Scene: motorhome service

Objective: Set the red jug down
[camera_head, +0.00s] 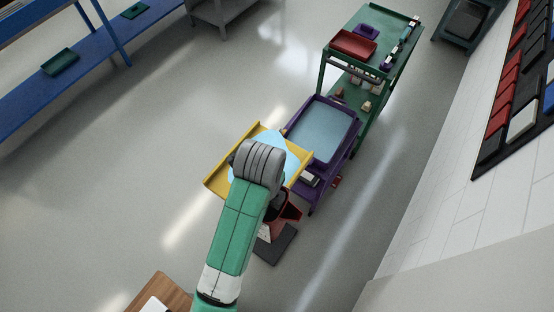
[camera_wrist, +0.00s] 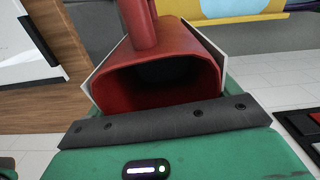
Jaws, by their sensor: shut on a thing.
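The red jug (camera_wrist: 160,72) fills the middle of the wrist view, with its open mouth toward the camera and its handle (camera_wrist: 143,22) rising at the top. My gripper (camera_wrist: 158,60) is shut on it, with a pale finger plate against each side. In the head view, part of the red jug (camera_head: 291,213) shows at the end of my green arm, which hides the rest. The gap below the jug cannot be judged. A dark grey slab (camera_head: 276,246) lies just below the jug in that view and also shows behind it in the wrist view (camera_wrist: 92,28).
A yellow tray (camera_head: 215,183) with a light blue surface lies just beyond my arm. A purple cart (camera_head: 322,130) and a green cart (camera_head: 385,50) stand up and right. A wooden surface (camera_head: 150,290) is at lower left. Blue shelving (camera_head: 95,52) is at upper left. Open floor lies left.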

